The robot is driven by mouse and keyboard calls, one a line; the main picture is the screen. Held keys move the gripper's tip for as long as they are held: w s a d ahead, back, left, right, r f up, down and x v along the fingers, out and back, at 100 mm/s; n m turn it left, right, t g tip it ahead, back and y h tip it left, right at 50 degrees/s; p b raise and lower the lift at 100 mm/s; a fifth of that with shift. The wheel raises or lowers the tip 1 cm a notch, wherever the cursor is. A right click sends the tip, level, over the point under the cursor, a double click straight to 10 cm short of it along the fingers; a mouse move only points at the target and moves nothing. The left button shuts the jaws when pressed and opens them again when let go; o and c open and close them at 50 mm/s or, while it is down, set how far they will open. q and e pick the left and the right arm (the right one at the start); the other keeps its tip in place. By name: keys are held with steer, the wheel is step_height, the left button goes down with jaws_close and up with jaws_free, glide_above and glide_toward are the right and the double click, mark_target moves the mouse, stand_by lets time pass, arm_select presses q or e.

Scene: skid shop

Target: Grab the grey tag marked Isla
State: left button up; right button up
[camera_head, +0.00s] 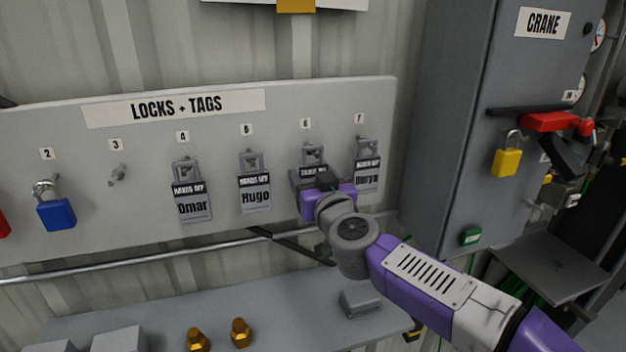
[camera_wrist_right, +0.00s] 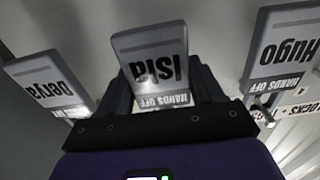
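The grey tag marked Isla (camera_wrist_right: 155,62) hangs upside down in the right wrist view, with a dark HANDS OFF band. My right gripper (camera_wrist_right: 163,88) has its two dark fingers apart, one on each side of this tag; contact with its edges is not clear. In the head view my right gripper (camera_head: 318,184) is at hook 6 on the board and covers most of the tag there. My left gripper is not in view.
The Hugo tag (camera_head: 255,197) and Derya tag (camera_head: 367,178) hang close on either side. The Omar tag (camera_head: 192,205) and a blue padlock (camera_head: 56,213) are further left on the board (camera_head: 330,100). A grey cabinet (camera_head: 460,120) stands right. A bench (camera_head: 290,310) lies below.

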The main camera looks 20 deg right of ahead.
steer(key=c, duration=0.4)
steer(key=shift+r+p, duration=0.65)
steer(key=shift+r, duration=0.1)
steer(key=shift+s+r, duration=0.15)
steer(key=shift+s, duration=0.2)
steer(key=shift+s+d+p, duration=0.2)
steer(key=shift+s+p, duration=0.35)
steer(key=shift+s, duration=3.8)
steer(key=shift+s+d+p, duration=0.15)
steer(key=shift+s+p, duration=0.4)
steer(key=shift+s, duration=3.8)
